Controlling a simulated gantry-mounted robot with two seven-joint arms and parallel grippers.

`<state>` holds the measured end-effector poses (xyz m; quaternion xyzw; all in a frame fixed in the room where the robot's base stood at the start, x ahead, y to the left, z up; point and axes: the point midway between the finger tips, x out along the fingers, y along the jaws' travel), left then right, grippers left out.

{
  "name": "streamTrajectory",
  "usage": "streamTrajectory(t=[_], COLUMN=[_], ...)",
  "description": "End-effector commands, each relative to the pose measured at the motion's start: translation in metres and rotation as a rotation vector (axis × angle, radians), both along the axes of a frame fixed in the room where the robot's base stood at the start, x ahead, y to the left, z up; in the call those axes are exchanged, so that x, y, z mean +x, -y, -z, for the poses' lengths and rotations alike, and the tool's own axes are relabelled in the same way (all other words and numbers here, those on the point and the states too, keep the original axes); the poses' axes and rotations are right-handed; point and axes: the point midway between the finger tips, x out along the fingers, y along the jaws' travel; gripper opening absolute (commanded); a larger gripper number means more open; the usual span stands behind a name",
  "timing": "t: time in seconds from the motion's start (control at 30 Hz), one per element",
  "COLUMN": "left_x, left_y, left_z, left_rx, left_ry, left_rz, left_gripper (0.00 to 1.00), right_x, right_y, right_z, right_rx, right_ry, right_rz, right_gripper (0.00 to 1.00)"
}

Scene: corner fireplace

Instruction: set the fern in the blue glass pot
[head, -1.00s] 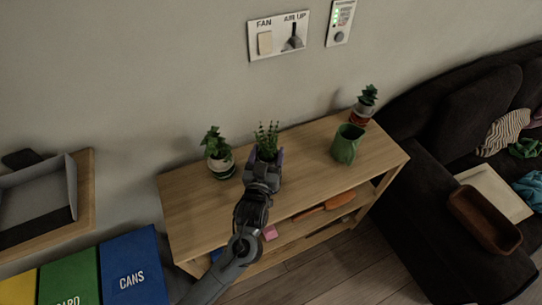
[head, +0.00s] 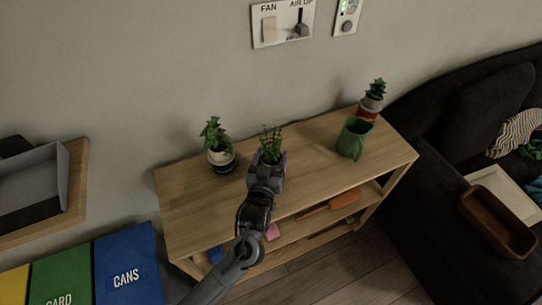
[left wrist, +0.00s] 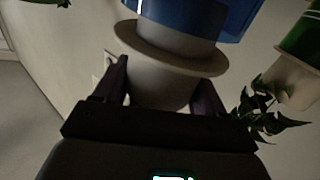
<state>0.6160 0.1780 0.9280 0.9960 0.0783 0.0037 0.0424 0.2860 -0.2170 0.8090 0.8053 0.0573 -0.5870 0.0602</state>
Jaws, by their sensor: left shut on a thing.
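The fern (head: 271,140), with upright green fronds, stands over the middle of the wooden shelf top. My left gripper (head: 268,165) is shut on its pale grey pot; the left wrist view shows the pot (left wrist: 165,85) between the two fingers, with a wider rim. That view looks upside down. The blue glass pot (left wrist: 195,10) shows there, beyond the narrower end of the grey pot and overlapping it; I cannot tell how far the grey pot is inside it. In the head view the blue pot is hidden behind my gripper. My right gripper is not in view.
A leafy plant in a white and green pot (head: 221,161) stands close left of the fern. A green jug (head: 352,140) and a plant in a red and white pot (head: 369,104) stand right. Shelf top (head: 310,165) between fern and jug is clear.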

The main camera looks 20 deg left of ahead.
Motion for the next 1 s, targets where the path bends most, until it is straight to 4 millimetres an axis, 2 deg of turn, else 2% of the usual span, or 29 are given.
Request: streamTrajectory(t=[1.0], left_x=[0.0002], left_y=[-0.0001], left_z=[0.0034], left_rx=[-0.001], left_ry=[0.0], left_rz=[-0.001], left_gripper=[0.51], right_x=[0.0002], right_y=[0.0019], right_z=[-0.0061], right_rx=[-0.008], right_ry=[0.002], right_rz=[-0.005], right_gripper=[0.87])
